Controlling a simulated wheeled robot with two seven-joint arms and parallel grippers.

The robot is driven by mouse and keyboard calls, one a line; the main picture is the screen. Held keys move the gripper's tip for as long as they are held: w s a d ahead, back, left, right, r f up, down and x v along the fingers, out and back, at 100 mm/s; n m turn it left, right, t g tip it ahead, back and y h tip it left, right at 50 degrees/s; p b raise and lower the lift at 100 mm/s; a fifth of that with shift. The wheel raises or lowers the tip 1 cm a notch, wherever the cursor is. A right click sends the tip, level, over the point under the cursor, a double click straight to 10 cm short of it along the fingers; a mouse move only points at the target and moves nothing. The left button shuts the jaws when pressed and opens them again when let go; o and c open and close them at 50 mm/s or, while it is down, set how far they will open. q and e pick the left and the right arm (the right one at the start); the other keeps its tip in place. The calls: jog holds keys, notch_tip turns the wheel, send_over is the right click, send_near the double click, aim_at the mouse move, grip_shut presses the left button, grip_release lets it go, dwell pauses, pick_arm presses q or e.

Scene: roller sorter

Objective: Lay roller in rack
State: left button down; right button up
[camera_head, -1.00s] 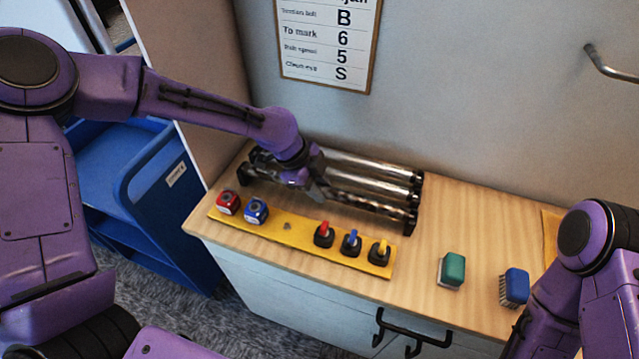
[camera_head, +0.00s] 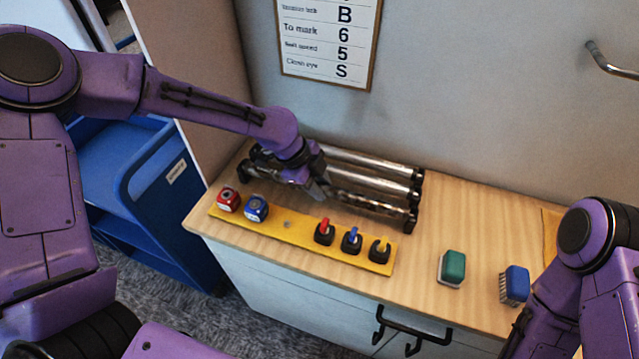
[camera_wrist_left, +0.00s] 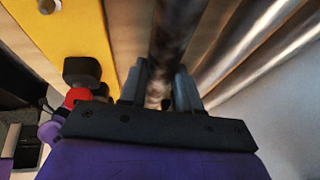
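The dark rack (camera_head: 412,212) lies on the wooden counter against the wall. Two shiny metal rollers lie across it, a back one (camera_head: 375,162) and a middle one (camera_head: 372,183). A darker, mottled roller (camera_head: 372,207) lies along its front side; whether its ends rest fully in the rack cannot be told. My left gripper (camera_head: 320,190) is down at this front roller. In the left wrist view the fingers (camera_wrist_left: 160,92) stand on both sides of the mottled roller (camera_wrist_left: 176,40), close against it.
A yellow strip (camera_head: 290,228) in front of the rack carries red and blue blocks and several coloured knobs. A green brush (camera_head: 453,267) and a blue brush (camera_head: 515,284) stand to the right. A blue cart (camera_head: 140,200) is left of the counter. Bare counter lies right of the rack.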

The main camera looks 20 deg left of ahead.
pick_arm(q)
jog(key=c, duration=0.7)
grip_release()
